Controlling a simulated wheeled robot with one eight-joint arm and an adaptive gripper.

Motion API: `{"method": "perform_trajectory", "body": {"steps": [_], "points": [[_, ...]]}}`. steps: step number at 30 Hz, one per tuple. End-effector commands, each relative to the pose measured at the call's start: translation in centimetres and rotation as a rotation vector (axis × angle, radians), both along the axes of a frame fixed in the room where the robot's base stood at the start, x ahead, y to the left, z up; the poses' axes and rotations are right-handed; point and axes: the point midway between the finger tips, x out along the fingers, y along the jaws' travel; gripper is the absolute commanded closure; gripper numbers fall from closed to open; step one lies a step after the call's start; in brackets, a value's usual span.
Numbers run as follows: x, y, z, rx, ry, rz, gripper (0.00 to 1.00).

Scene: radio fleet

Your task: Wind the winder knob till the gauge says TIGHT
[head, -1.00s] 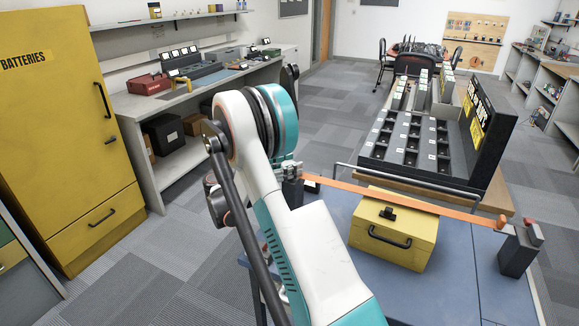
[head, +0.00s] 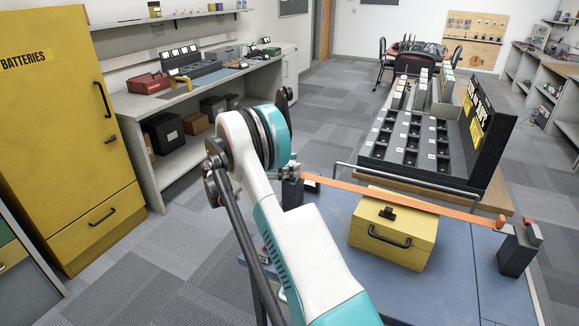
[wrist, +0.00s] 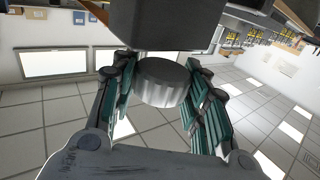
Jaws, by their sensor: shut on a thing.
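The winder knob (wrist: 162,84) is a grey ribbed cylinder under a dark block (wrist: 165,25) in the wrist view. My gripper (wrist: 160,75) is shut on it, with a green-padded finger on each side. In the head view, my arm hides the knob and most of my gripper. A dark post (head: 292,190) stands beside the arm at the left end of an orange strap (head: 400,200). The strap runs over a yellow box (head: 393,240) to a dark post (head: 518,252) with a red top at the right. I cannot make out a gauge reading.
The box stands on a blue-topped table (head: 345,285). A black rack of trays (head: 410,145) stands just behind it, past a metal rail. A yellow cabinet (head: 60,130) and a grey workbench (head: 190,95) are at the left. Carpeted floor lies clear between bench and table.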

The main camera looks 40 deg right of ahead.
Motion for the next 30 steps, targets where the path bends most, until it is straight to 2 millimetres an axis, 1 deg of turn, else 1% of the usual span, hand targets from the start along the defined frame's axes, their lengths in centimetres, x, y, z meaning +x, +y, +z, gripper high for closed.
{"method": "perform_trajectory", "body": {"steps": [3,4,5,6,16,20,26,30], "points": [[0.0,0.0,0.0,0.0,0.0,0.001,0.83],[0.0,0.0,0.0,0.0,0.0,0.001,0.54],[0.0,0.0,0.0,0.0,0.0,0.001,0.47],[0.0,0.0,0.0,0.0,0.0,0.001,0.38],[0.0,0.0,0.0,0.0,0.0,0.001,0.38],[0.3,0.4,0.0,0.0,0.0,0.001,0.38],[1.5,2.3,0.0,0.0,0.0,0.004,0.38],[2.8,4.2,0.0,0.0,0.0,0.004,0.38]]}}
